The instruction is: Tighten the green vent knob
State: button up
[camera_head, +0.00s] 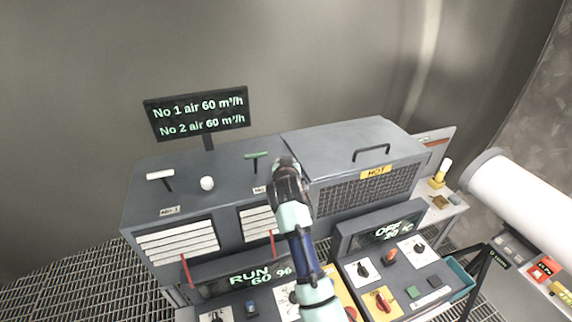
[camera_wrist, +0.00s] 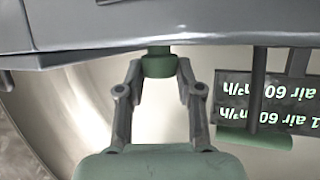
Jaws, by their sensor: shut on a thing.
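The green vent knob (camera_wrist: 158,64) shows in the wrist view as a short green cylinder on a green stem under the grey housing edge. My gripper (camera_wrist: 159,74) has its two fingers on either side of it and is shut on it. In the head view my gripper (camera_head: 287,170) is at the top of the grey cabinet, beside the heater box, and hides the knob. A green T-shaped handle (camera_head: 256,155) stands just left of my gripper; it also shows in the wrist view (camera_wrist: 254,137).
A white T-handle (camera_head: 160,175) and a white round knob (camera_head: 207,183) stand on the cabinet top at left. A display (camera_head: 198,114) reads 60 m³/h for both airs. The grey heater box (camera_head: 352,150) with its handle is close on the right. Control panels lie in front.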

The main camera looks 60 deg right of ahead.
jog(key=o, duration=1.2)
jog(key=shift+c, duration=0.2)
jog(key=shift+a, duration=0.1)
jog(key=v, duration=1.2)
jog(key=w+a+f+n+t+y, duration=0.1)
jog(key=w+a+n+t, duration=0.1)
jog(key=a, duration=0.4)
jog(key=w+a+f+n+t+y, duration=0.1)
jog(key=w+a+f+y, duration=0.15)
jog(key=a, duration=0.45)
jog(key=s+a+f+n+t+y, duration=0.1)
jog(key=a+n+y, duration=0.3)
jog(key=a, duration=1.2)
jog(key=s+a+f+n+t+y, duration=0.1)
jog(key=s+a+n+t+y, duration=0.1)
jog(key=a, duration=1.4)
jog(key=s+n+y, duration=0.1)
jog(key=n+y, duration=0.1)
jog(key=n, duration=0.1)
jog(key=shift+s+a+f, duration=0.25)
jog(key=shift+s+f, duration=0.1)
